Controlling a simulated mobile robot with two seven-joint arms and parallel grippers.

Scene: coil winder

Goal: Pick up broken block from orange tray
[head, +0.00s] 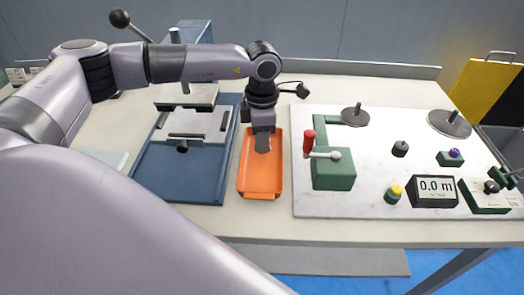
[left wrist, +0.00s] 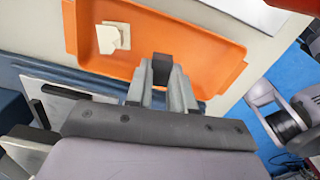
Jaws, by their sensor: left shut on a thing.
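The orange tray (head: 262,188) lies on the table between the blue-based machine and the white board. My left gripper (head: 263,143) points down into the tray. In the left wrist view the tray (left wrist: 200,30) is seen from above, and my left gripper (left wrist: 163,85) is shut on a small dark block (left wrist: 162,66). I cannot tell whether the block touches the tray floor. A cream piece with an uneven edge (left wrist: 108,40) lies in the tray, apart from the fingers. It does not show in the head view. My right gripper is not in view.
The blue-based machine (head: 175,180) stands close left of the tray. On the white board (head: 370,195) to the right are a red-handled green unit (head: 333,172), round discs, knobs and a display (head: 435,190). The table's front edge is near the tray.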

